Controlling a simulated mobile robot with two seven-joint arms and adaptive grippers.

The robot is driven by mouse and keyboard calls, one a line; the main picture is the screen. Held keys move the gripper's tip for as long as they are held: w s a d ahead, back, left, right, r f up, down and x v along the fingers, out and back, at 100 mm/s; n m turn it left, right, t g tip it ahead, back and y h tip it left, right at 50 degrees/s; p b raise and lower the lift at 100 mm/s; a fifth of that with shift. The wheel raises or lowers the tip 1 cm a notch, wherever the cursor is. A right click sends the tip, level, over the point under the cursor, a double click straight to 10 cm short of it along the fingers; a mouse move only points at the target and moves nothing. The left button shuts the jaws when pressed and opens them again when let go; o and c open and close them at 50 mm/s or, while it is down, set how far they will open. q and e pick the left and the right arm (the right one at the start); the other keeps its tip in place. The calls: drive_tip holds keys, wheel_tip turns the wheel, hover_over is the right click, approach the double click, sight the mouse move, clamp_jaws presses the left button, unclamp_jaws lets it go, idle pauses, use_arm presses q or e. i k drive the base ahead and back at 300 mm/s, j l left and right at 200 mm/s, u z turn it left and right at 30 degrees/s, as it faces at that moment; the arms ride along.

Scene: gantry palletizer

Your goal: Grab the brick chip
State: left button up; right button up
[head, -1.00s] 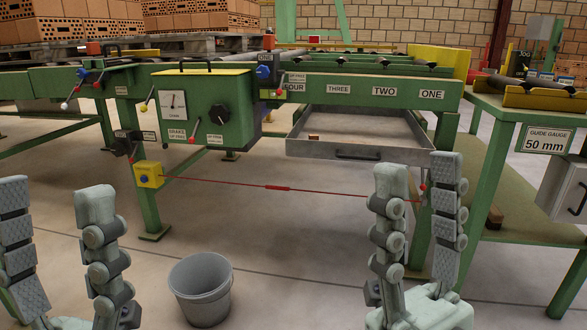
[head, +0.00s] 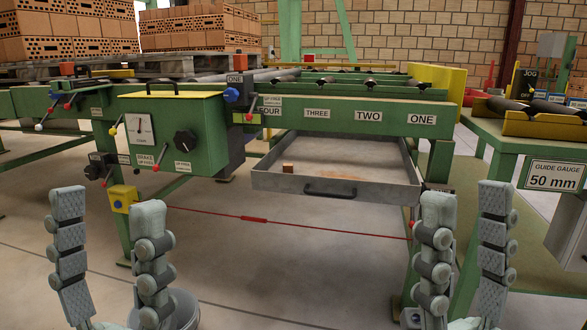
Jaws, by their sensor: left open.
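The brick chip (head: 288,168) is a small orange-brown piece in the open grey drawer tray (head: 335,187), near its front left corner. The tray sits under the green frame and has a dark handle on its front. My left gripper (head: 110,262) is at the lower left, fingers upright and apart, empty. My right gripper (head: 466,258) is at the lower right, fingers upright and spread, empty. Both grippers appear nearer to me than the tray, and neither touches the chip.
A red cord (head: 290,225) runs below the tray from a yellow box (head: 123,198). A green control box (head: 175,132) with levers stands left of the tray. A grey bucket (head: 186,312) is partly hidden behind my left gripper. A green gauge table (head: 510,140) stands right.

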sight(287, 168)
drive_tip(key=i+j, duration=0.1)
drive_tip(key=j, duration=0.2)
drive_tip(key=i+j, duration=0.1)
drive_tip(key=j, duration=0.2)
drive_tip(key=i+j, duration=0.1)
drive_tip(key=j, duration=0.2)
drive_tip(key=i+j+z, duration=0.1)
drive_tip(key=j, duration=0.2)
drive_tip(key=i+j+z, duration=0.15)
drive_tip(key=j, duration=0.2)
drive_tip(key=j+z, duration=0.1)
drive_tip(key=j, duration=0.25)
